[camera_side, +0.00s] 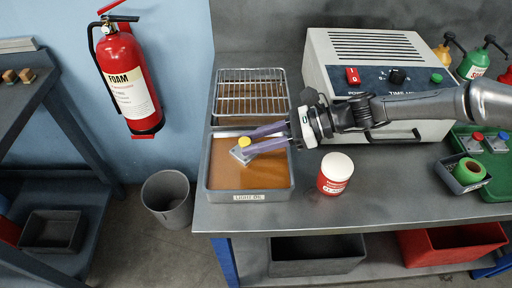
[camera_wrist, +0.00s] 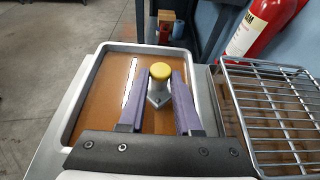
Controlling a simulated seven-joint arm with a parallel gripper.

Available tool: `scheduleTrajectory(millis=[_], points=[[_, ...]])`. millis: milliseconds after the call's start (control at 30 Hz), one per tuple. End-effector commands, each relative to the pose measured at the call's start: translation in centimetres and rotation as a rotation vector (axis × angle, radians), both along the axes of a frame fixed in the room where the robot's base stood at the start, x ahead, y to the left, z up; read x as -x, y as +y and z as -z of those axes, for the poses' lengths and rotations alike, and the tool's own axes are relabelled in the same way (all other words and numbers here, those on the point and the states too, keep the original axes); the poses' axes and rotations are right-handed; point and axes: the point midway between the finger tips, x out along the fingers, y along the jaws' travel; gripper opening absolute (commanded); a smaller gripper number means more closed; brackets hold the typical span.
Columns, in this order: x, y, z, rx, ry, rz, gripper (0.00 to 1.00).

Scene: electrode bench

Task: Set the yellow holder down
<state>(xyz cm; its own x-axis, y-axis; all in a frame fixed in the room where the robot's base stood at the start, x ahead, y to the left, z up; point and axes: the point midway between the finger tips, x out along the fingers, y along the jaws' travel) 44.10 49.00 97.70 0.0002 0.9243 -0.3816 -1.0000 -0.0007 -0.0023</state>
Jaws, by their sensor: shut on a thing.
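The yellow holder (camera_side: 243,143) is a grey block with a round yellow knob on top. It shows in the wrist view too (camera_wrist: 160,72), between the purple fingers. My gripper (camera_side: 262,142) is shut on it, with one finger on each side. The holder is over the left-middle part of a grey tray (camera_side: 207,180) of brown liquid, which also fills the left half of the wrist view (camera_wrist: 68,125). I cannot tell whether its underside touches the liquid. The fingers reach in from the right in the side view.
A wire rack (camera_side: 251,95) over another tray sits directly behind the liquid tray. A white-lidded red jar (camera_side: 335,174) stands to the right. A grey control box (camera_side: 365,80) is behind my arm. A green tray (camera_side: 495,165) holds other holders. The bench's left edge is close to the liquid tray.

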Motion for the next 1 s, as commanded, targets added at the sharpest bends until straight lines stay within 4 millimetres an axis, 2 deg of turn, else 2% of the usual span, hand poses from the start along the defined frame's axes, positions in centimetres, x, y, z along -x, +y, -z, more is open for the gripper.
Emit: scheduleTrajectory(millis=[100, 167, 567, 600, 733, 1000], points=[[0.1, 0.0, 1.8, 0.000, 0.003, 0.000, 0.00], [0.0, 0.0, 2.3, -0.001, 0.002, 0.001, 0.00], [0.0, -0.1, 2.8, -0.002, 0.001, 0.000, 0.00], [0.1, -0.1, 3.0, 0.001, 0.003, 0.000, 0.40], [0.1, -0.1, 2.9, 0.001, 0.003, 0.000, 0.62], [0.1, -0.1, 2.9, 0.001, 0.002, 0.000, 0.62]])
